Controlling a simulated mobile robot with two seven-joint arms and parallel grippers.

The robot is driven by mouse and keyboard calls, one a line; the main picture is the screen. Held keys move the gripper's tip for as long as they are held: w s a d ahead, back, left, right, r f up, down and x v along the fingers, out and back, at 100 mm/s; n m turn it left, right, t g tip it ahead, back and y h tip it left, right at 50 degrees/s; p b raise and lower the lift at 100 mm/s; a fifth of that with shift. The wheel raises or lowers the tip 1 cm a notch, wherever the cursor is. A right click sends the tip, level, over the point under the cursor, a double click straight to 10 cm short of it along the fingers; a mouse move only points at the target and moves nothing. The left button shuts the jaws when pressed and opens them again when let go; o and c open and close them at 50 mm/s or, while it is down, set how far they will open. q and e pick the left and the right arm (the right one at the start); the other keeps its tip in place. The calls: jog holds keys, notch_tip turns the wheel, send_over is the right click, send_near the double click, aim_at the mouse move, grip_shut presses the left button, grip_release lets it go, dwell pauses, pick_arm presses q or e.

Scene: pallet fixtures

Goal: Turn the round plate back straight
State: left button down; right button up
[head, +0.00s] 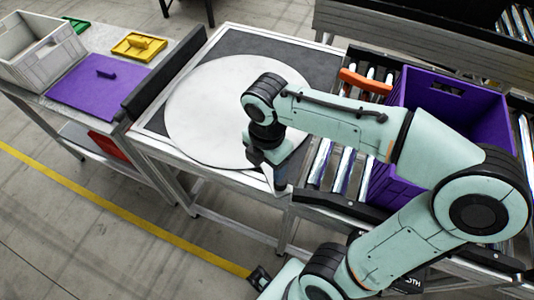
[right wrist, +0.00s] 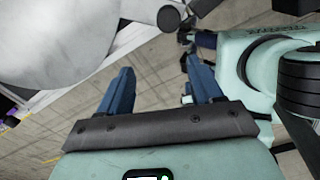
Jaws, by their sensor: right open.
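The round plate (head: 205,110) is a large pale disc lying flat on a dark-topped, metal-framed table in the head view. My right forearm crosses over its right part and hides some of it. My right gripper (head: 275,178) points down at the plate's near right edge, by the table's front rail. In the right wrist view, my right gripper (right wrist: 158,75) has its two blue fingers apart, with only floor visible between them. The pale plate (right wrist: 60,35) fills the upper left there. A dark round end (right wrist: 168,17) of a bar shows just beyond the fingers. My left gripper is not seen.
A left side table holds a grey crate (head: 35,52), a purple board (head: 98,88) and a yellow piece (head: 139,46). A black bar (head: 162,80) stands along the plate table's left side. A purple crate (head: 455,100) stands on rollers at right, near an orange bar (head: 365,82).

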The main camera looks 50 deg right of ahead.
notch_tip(320, 180, up, 2)
jog(key=shift+r, duration=0.15)
dwell(0.6)
